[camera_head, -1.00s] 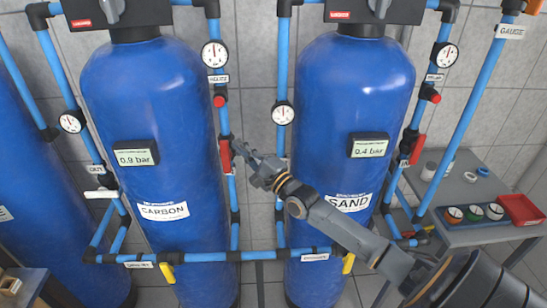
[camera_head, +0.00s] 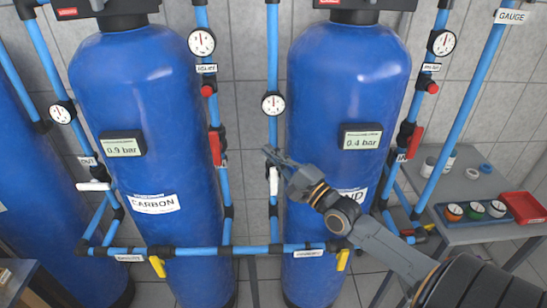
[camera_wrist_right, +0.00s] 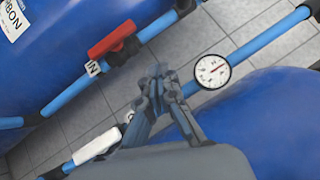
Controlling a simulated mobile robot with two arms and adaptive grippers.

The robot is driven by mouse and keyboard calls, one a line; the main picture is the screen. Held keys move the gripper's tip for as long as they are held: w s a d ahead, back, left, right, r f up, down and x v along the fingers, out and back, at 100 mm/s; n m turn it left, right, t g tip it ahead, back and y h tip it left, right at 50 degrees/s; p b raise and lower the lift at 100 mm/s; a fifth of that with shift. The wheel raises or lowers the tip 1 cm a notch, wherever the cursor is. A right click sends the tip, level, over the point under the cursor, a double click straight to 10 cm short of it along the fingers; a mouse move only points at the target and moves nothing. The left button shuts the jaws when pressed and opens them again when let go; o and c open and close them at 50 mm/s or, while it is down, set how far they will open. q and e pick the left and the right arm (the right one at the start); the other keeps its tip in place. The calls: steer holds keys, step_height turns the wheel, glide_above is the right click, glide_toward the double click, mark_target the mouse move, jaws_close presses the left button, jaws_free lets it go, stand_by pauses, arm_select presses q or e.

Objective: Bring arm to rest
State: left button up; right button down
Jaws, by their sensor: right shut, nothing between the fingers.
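My right gripper (camera_head: 270,154) is shut and empty in front of the blue pipe between the two tanks. Its arm comes in from the lower right and covers part of the SAND tank's label. In the right wrist view the gripper (camera_wrist_right: 160,72) also shows shut, with a round gauge (camera_wrist_right: 212,71) to its right and a red valve handle (camera_wrist_right: 112,38) to its upper left. A white valve handle (camera_head: 273,180) hangs on the pipe just below the fingertips in the head view; I cannot tell whether they touch. My left gripper is not in view.
The CARBON tank (camera_head: 140,90) and the SAND tank (camera_head: 345,85) stand close on both sides. Pipes with gauges and a red handle (camera_head: 216,148) run between them. At right a grey table (camera_head: 480,183) holds coloured-lid jars and a red tray (camera_head: 523,207).

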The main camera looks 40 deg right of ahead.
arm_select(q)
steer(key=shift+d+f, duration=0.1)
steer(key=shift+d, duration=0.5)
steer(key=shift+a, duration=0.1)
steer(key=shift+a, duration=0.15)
